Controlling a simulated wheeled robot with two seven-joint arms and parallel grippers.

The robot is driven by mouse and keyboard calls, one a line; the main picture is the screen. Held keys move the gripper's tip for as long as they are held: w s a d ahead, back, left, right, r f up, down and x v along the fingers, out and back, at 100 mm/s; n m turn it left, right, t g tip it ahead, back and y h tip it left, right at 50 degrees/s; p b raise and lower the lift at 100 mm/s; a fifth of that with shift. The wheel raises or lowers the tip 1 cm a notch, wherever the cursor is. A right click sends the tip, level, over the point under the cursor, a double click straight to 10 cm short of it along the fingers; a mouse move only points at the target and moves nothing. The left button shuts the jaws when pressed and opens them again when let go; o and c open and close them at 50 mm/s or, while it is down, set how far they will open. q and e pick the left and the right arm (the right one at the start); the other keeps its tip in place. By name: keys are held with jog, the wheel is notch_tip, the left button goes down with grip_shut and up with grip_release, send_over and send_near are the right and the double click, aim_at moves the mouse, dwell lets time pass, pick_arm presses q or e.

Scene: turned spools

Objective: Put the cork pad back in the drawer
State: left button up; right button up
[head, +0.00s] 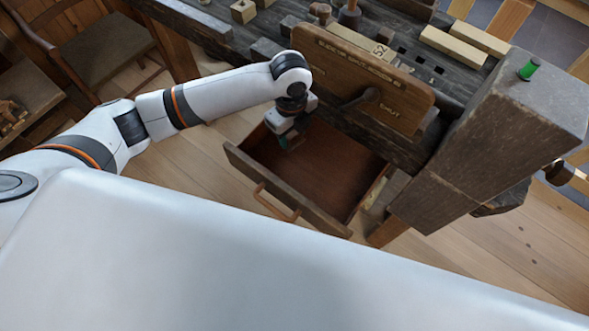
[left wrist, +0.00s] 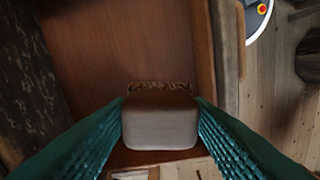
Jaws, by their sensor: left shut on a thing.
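The drawer (head: 285,192) under the workbench is pulled open, and its brown inside looks empty. My left gripper (head: 290,141) is over the drawer's left part, pointing down. In the left wrist view the teal fingers (left wrist: 160,125) are shut on the cork pad (left wrist: 160,121), a smooth grey-brown block with a speckled cork strip along its far edge. The drawer (left wrist: 205,50) floor and side wall lie below the pad in that view. I cannot tell whether the pad touches the floor. In the head view the pad is mostly hidden by the gripper. My right gripper is not in view.
The workbench (head: 455,85) carries wooden blocks and a lettered wooden board (head: 345,75) above the drawer. A thick grey post (head: 500,130) with a green peg (head: 529,69) stands right of the drawer. A wooden chair (head: 100,50) is at the upper left.

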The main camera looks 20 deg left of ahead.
aim_at(294, 166)
pick_arm(q)
jog(key=f, duration=0.1)
jog(key=f+m, duration=0.1)
jog(key=f+m+b, duration=0.1)
jog(key=f, duration=0.1)
jog(key=shift+w+d, duration=0.1)
jog(key=shift+d, duration=0.15)
jog(key=shift+m, duration=0.3)
notch_tip(294, 166, down, 10)
jog(key=shift+r, duration=0.15)
jog(key=o, duration=0.9)
jog(key=shift+o, duration=0.2)
notch_tip(294, 166, up, 12)
jog(key=shift+r, duration=0.1)
